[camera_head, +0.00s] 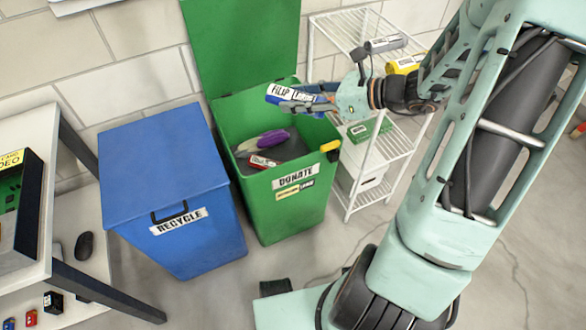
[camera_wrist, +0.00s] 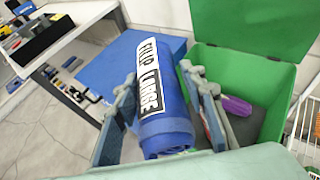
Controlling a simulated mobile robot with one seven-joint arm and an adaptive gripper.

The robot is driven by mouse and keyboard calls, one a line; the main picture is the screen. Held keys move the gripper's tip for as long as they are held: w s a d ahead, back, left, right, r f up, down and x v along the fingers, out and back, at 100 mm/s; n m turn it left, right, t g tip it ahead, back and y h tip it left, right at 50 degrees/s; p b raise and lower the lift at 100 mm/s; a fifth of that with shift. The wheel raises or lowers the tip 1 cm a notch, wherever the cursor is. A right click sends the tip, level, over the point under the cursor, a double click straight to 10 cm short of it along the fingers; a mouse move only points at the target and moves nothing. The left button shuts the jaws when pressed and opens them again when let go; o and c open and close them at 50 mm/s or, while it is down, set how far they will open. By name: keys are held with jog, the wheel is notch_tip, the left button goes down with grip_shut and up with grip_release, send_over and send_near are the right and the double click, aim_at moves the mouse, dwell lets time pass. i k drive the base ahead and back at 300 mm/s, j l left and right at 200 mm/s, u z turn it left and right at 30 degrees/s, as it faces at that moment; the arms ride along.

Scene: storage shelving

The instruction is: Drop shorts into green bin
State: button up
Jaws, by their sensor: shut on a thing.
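The green bin (camera_head: 275,215) labelled "DONATE" stands against the wall with its lid (camera_head: 243,45) open upright. My gripper (camera_head: 300,100) is above the bin's right side, near its rim. It is shut on the shorts (camera_head: 285,93), a blue rolled bundle with a white "FILIP LARGE" label. In the wrist view the shorts (camera_wrist: 165,115) sit between the two fingers, with the open green bin (camera_wrist: 270,115) to the right behind them. Inside the bin lie a purple and grey item (camera_head: 262,142) and a small red item (camera_head: 263,160).
A blue bin (camera_head: 170,195) labelled "RECYCLE" stands shut to the left. A white wire shelf (camera_head: 385,165) with several items is close on the right. A table (camera_head: 62,150) stands at the far left. The floor in front is clear.

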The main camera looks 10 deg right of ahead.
aim_at(278, 171)
jog(key=j+z, duration=0.25)
jog(key=z, duration=0.15)
jog(key=j+z, duration=0.35)
jog(key=i+j+z, duration=0.25)
jog(key=z, duration=0.2)
jog(key=i, duration=0.25)
